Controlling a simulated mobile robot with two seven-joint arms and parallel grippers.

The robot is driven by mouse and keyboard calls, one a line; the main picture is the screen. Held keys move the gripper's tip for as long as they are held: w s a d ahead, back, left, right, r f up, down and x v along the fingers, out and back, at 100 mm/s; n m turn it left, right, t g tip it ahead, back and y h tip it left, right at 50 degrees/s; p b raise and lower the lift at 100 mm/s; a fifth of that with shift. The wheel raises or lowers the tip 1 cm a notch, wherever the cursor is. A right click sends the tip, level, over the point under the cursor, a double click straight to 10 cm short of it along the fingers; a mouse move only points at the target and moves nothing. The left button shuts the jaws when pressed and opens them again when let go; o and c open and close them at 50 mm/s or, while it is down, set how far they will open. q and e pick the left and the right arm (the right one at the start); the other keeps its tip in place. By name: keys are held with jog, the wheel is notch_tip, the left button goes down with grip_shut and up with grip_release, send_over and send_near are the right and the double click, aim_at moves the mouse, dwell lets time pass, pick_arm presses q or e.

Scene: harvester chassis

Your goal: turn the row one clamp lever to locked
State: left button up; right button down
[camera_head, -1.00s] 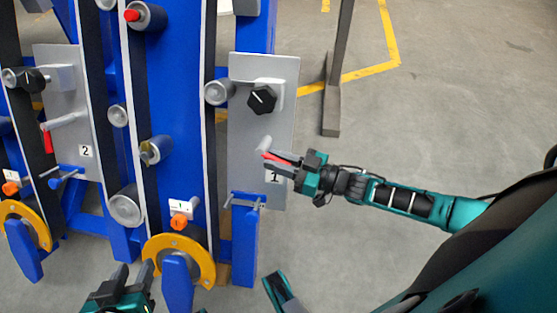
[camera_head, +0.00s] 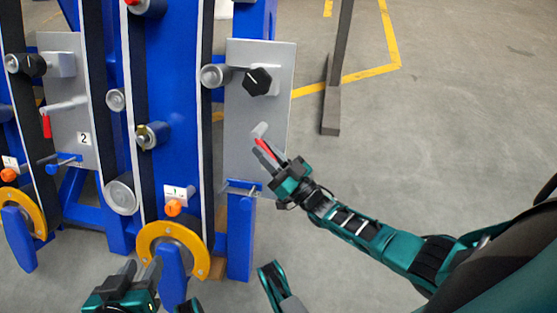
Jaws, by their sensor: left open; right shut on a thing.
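The row one clamp lever (camera_head: 266,147) has a red grip and a grey hub (camera_head: 259,131) on the grey row one plate (camera_head: 243,105). My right gripper (camera_head: 268,160) is shut on the red grip. The lever slants down to the right from its hub. The plate's number label is hidden behind the gripper. My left gripper (camera_head: 141,271) is open and empty at the bottom left, in front of the blue frame and apart from it.
A black knob (camera_head: 257,81) sits above the lever, and a blue clamp (camera_head: 243,188) below it. The row two plate (camera_head: 66,110) with its own red-gripped lever (camera_head: 47,126) is at left. A dark post (camera_head: 332,100) stands at right.

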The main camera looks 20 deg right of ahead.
jog(key=shift+w+a+f+m+t+h, duration=0.15)
jog(key=shift+a+m+t+h, duration=0.1)
jog(key=shift+m+t+h, duration=0.6)
jog(key=shift+s+a+f+m+t+h, duration=0.1)
jog(key=shift+a+f+m+t+h, duration=0.1)
jog(key=shift+m+t+h, duration=0.65)
jog(key=shift+m, duration=0.3)
jog(key=c, duration=1.1)
grip_release()
jog(key=shift+o, duration=0.2)
jog(key=shift+w, duration=0.1)
